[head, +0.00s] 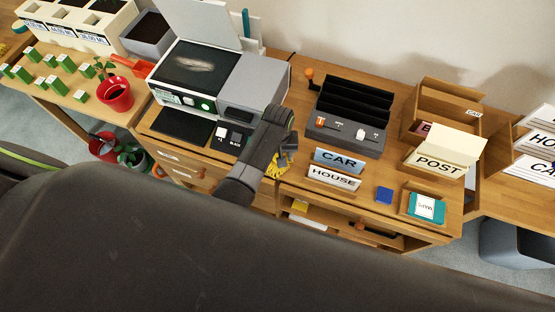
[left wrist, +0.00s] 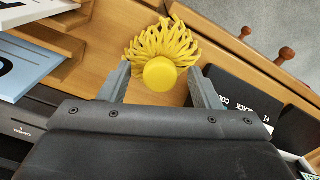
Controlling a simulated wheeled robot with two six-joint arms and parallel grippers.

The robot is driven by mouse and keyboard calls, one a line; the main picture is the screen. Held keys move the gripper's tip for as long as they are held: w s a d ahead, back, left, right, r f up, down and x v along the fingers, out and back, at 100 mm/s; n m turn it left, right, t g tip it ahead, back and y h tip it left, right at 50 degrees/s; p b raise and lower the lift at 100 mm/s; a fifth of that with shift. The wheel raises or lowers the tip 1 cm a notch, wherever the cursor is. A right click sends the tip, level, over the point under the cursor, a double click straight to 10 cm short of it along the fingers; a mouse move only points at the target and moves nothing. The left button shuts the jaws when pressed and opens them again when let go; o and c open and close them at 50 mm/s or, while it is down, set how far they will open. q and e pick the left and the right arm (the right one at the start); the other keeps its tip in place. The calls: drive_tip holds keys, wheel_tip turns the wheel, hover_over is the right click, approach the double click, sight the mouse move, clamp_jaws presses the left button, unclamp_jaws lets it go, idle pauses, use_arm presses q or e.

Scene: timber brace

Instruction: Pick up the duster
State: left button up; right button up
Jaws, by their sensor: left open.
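The duster is yellow, with a fringe of strands and a round knob; in the left wrist view (left wrist: 160,73) its knob sits between the fingertips of my left gripper (left wrist: 159,68). The gripper is open, with a gap on each side of the knob, and the strands spread beyond the fingertips. In the head view the duster (head: 282,166) is partly hidden behind my left arm, at the front of the wooden desk. My left gripper's fingers are hidden there. My right gripper is not in view.
A grey machine (head: 215,85) stands left of my arm. CAR (head: 340,160) and HOUSE (head: 333,178) signs, a black slotted rack (head: 350,110) and a POST box (head: 440,162) lie to the right.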

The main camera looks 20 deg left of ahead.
use_arm(q)
drive_tip(key=shift+f, duration=0.75)
drive_tip(key=c, duration=1.2)
drive_tip(key=shift+r, duration=0.1)
